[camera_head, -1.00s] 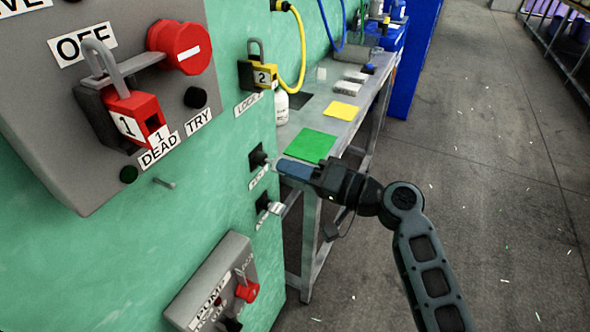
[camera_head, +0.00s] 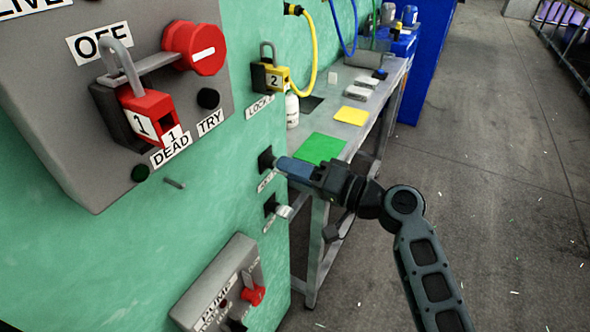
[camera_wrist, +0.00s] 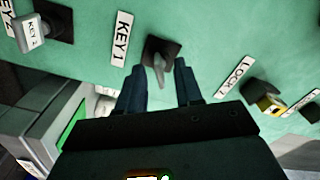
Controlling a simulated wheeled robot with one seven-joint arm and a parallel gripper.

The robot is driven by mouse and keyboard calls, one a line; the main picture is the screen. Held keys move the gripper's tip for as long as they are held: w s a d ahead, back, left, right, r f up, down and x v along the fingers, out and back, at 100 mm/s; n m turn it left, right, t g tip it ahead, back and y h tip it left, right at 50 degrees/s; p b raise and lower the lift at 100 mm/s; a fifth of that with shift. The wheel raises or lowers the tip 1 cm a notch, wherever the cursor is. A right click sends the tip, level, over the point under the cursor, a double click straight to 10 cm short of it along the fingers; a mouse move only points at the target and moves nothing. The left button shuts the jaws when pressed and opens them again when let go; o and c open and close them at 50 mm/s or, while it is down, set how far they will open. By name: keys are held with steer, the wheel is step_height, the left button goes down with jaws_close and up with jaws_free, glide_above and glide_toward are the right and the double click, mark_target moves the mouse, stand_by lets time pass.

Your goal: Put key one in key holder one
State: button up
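Key holder one is a black square plate on the green wall, beside the KEY 1 label (camera_wrist: 123,38). It shows in the wrist view (camera_wrist: 168,46) and the head view (camera_head: 265,160). A grey, key-like piece (camera_wrist: 158,68) sticks out of it between my fingers; I cannot tell whether it is key one or part of the holder. My gripper (camera_wrist: 158,84) has two blue fingers standing apart, with a gap on both sides of the grey piece. In the head view my gripper (camera_head: 286,166) is close in front of the holder.
Key two, with a white tag (camera_wrist: 33,34), sits in the neighbouring holder. A yellow padlock (camera_head: 271,78) hangs above on the wall. A red padlock (camera_head: 146,118) hangs on the grey switch box. A metal table (camera_head: 340,130) with a green mat stands behind my gripper.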

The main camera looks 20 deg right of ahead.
steer(key=shift+s, duration=0.1)
steer(key=b+v, duration=0.1)
steer(key=v, duration=0.6)
steer(key=shift+s+d, duration=0.2)
steer(key=shift+s, duration=0.05)
stand_by(0.4)
steer(key=s+a+f+m+g+h, duration=0.1)
steer(key=s+f+h, duration=0.4)
steer(key=s+f, duration=0.3)
steer(key=s+a+f+m+h, duration=0.1)
steer(key=s+f+h, duration=0.35)
steer(key=s, duration=0.65)
steer(key=s+r+n, duration=0.3)
steer(key=s+r, duration=0.2)
steer(key=s, duration=0.3)
steer(key=s+r+n+t+h, duration=0.1)
steer(key=s+r+n, duration=0.2)
steer(key=s+r, duration=0.3)
steer(key=s+a, duration=0.1)
steer(key=s, duration=0.2)
steer(key=shift+s+n, duration=0.2)
steer(key=shift+n, duration=0.2)
